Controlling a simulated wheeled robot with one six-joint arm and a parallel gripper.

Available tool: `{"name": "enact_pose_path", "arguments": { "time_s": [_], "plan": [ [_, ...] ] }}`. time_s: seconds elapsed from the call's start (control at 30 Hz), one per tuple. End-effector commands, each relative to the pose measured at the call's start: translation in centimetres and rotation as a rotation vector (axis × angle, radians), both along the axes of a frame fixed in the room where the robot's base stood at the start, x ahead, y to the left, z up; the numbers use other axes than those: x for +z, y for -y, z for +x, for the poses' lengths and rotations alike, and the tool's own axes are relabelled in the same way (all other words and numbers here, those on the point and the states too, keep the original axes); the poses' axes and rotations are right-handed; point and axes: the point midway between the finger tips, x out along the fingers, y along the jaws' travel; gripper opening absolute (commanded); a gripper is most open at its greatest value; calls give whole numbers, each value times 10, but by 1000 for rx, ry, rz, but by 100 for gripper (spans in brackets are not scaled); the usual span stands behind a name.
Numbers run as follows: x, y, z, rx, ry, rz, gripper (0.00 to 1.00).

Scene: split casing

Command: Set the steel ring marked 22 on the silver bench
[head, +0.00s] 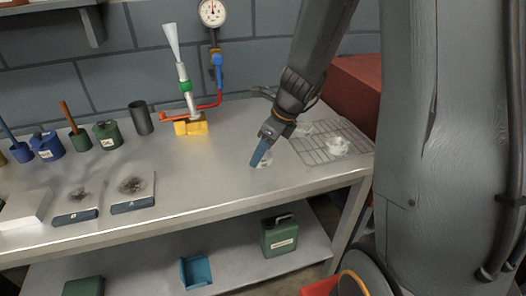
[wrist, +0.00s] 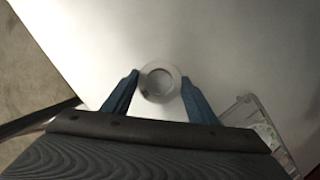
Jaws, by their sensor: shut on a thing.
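My gripper (head: 260,156) is low over the front right part of the silver bench (head: 215,170). In the wrist view, its two blue fingers (wrist: 160,80) are closed on either side of a pale steel ring (wrist: 159,69). The ring lies flat-on to the wrist camera, with a round hole in its middle. In the head view the ring (head: 267,162) is a small pale shape beside the fingers, partly hidden. No number can be read on it. I cannot tell whether the ring touches the bench top.
A wire rack (head: 318,149) with a crumpled pale thing (head: 338,146) lies to the right of my gripper. A burner-like stand with a yellow base (head: 190,125) is behind left. Two dark-edged plates (head: 134,204) (head: 75,216) lie left. Bench between is clear.

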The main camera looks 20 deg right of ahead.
Motion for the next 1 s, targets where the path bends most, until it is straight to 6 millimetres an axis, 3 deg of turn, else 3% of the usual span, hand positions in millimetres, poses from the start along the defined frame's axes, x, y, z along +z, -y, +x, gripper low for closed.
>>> {"name": "enact_pose_path", "arguments": {
  "time_s": [0.07,0.1,0.2,0.63,1.0],
  "plan": [
    [-2,0,0,0,0,0,17],
    [-3,0,0,-1,0,0,56],
    [-2,0,0,0,0,0,71],
    [8,2,-1,-1,2,1,71],
    [74,22,-20,-1,5,-2,71]
  ]
}}
